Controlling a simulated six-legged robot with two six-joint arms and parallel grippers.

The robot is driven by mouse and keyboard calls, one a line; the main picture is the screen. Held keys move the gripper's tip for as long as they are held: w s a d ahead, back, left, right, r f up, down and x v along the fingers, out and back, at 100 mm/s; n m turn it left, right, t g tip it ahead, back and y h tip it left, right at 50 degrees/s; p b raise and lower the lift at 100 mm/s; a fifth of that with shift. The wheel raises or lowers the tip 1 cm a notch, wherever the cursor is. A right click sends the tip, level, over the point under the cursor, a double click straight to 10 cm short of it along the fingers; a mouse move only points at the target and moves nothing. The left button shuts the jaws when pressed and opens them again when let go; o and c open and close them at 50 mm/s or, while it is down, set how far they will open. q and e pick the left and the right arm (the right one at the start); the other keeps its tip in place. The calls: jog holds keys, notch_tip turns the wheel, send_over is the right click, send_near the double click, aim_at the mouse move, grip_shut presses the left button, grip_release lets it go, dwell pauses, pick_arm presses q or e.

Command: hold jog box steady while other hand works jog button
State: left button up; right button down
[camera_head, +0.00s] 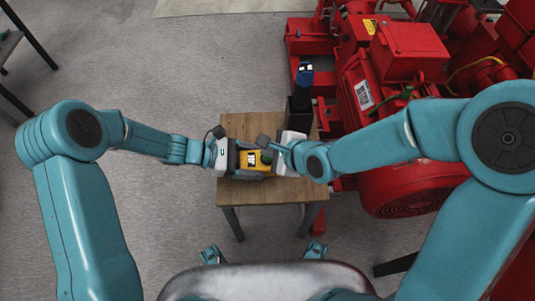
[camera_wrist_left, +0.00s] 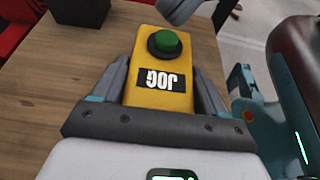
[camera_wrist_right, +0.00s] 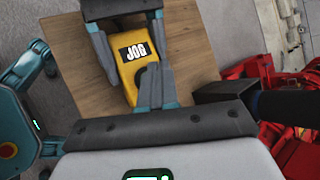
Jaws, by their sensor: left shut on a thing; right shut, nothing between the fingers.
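The yellow jog box (camera_head: 253,168) sits at the table's near-middle, with its green button (camera_head: 267,157) on the right end. My left gripper (camera_head: 250,162) is shut on the box, one finger along each side. In the left wrist view the box (camera_wrist_left: 160,97) lies between these fingers, its JOG label upside down and the green button (camera_wrist_left: 165,42) in full view. My right gripper (camera_head: 283,149) is shut and empty at the button end. Its grey tip shows just beyond the button in the left wrist view. In the right wrist view the box (camera_wrist_right: 128,70) shows, but its button is hidden.
The wooden table (camera_head: 240,125) has bare room behind the box. A black holder (camera_head: 300,103) with a blue-topped object stands at the table's back right. The red pumpset (camera_head: 385,110) stands close on the right. A dark-framed table (camera_head: 10,48) is far left.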

aim_at(270, 159)
jog(key=shift+f, duration=0.1)
jog(key=shift+f, duration=0.35)
jog(key=shift+f, duration=0.5)
dwell(2.4)
jog(key=shift+r, duration=0.1)
dwell(2.1)
jog(key=shift+r, duration=0.85)
jog(key=shift+r, duration=2.5)
pick_arm(q)
jog(key=o, duration=1.3)
